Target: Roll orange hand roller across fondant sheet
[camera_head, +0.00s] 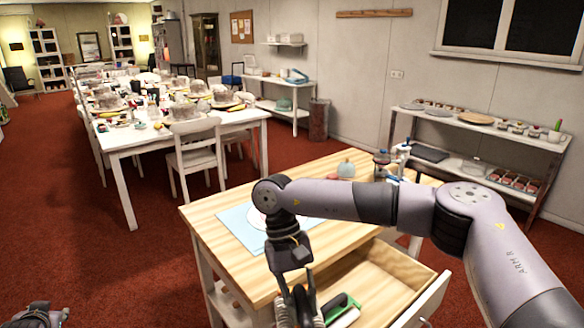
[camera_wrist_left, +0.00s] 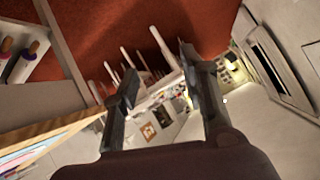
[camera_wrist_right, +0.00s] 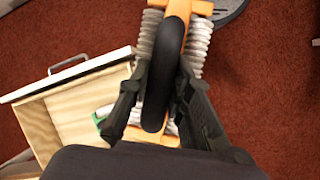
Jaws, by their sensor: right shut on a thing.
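The orange hand roller, with a black handle, an orange frame and pale ribbed rollers (camera_wrist_right: 200,45), is in my right gripper (camera_wrist_right: 160,88). My right gripper also shows in the head view (camera_head: 297,298), pointing down in front of the wooden table beside the open drawer. Its fingers are closed on the black handle. The fondant sheet (camera_head: 257,219) appears as a white round patch on a pale blue mat (camera_head: 234,218); my right arm hides part of both. My left gripper (camera_wrist_left: 158,72) is open and empty in the left wrist view, away from the roller.
A white dining table (camera_head: 118,155) and chair (camera_head: 195,158) stand behind left.

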